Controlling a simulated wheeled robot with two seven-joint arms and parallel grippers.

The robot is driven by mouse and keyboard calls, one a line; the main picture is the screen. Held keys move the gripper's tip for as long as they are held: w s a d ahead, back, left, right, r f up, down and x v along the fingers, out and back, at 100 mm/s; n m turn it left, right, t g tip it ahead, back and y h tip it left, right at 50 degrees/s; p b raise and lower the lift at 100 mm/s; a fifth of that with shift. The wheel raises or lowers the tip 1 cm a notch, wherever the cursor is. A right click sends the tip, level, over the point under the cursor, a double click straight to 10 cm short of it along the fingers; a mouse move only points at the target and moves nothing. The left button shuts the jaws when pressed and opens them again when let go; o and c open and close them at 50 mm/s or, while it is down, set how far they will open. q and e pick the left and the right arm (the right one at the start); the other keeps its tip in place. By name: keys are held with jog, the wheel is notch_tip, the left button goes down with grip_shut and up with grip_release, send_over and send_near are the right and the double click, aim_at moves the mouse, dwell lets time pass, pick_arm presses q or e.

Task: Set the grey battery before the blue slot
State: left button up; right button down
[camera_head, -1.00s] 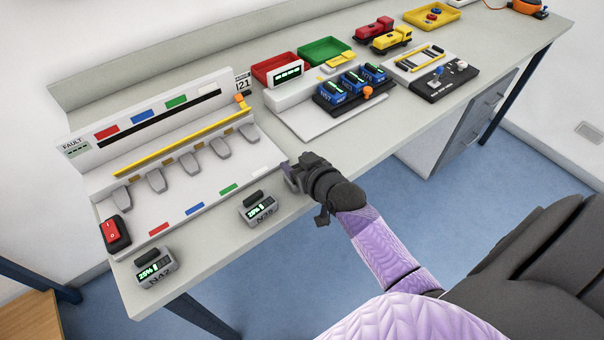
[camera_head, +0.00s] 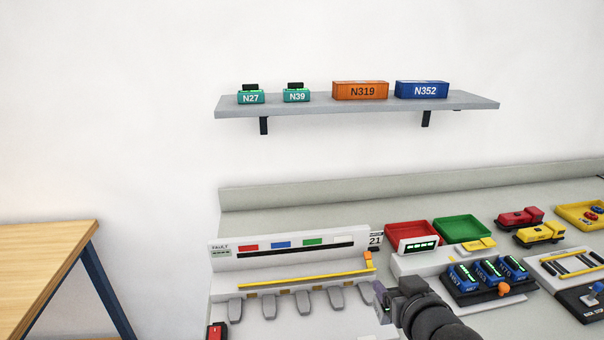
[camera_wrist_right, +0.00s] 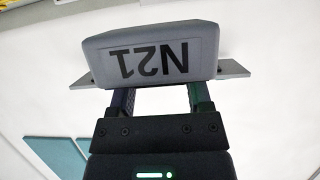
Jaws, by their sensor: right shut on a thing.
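My right gripper (camera_head: 384,298) is at the right end of the white charging rack, beside the rightmost grey tongue (camera_head: 366,291). In the right wrist view the gripper (camera_wrist_right: 157,98) is shut on a grey battery (camera_wrist_right: 150,52) marked N21, its label upside down in that picture. In the head view the battery is mostly hidden by the gripper. The rack's back panel (camera_head: 225,262) carries red, blue, green and white marks; the blue mark (camera_head: 281,244) is second from the left. Several grey tongues stand below a yellow bar (camera_head: 300,282). The rack's front part is out of view. My left gripper is not in view.
A blue battery tray (camera_head: 490,290) stands right of my gripper, with red (camera_head: 407,233) and green bins (camera_head: 462,228) behind it. A red switch (camera_head: 217,331) is at the rack's left. A wall shelf (camera_head: 330,106) holds two teal batteries and two containers.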

jog(key=s+a+r+b, duration=0.1)
jog(key=s+a+r, duration=0.1)
jog(key=r, duration=0.3)
jog(key=s+a+r, duration=0.3)
jog(key=r, duration=0.3)
jog(key=shift+r+m+h+b, duration=0.15)
jog(key=shift+m+h+b, duration=0.15)
jog(key=shift+h+b, duration=0.1)
jog(key=shift+n+g, duration=0.3)
jog(key=shift+n, duration=0.1)
jog(key=w+d+f, duration=0.1)
jog(key=f, duration=0.2)
jog(key=w+d+f+p, duration=0.1)
jog(key=w+f, duration=0.1)
jog(key=f, duration=0.1)
jog(key=w+d+f+p, duration=0.1)
jog(key=f, duration=0.2)
jog(key=shift+w+d, duration=0.35)
jog(key=shift+w, duration=0.05)
jog(key=s+d+f+m+p, duration=0.1)
jog(key=d+f, duration=0.5)
jog(key=f, duration=0.2)
jog(key=shift+s+d+f, duration=0.15)
jog(key=shift+d+f, duration=0.1)
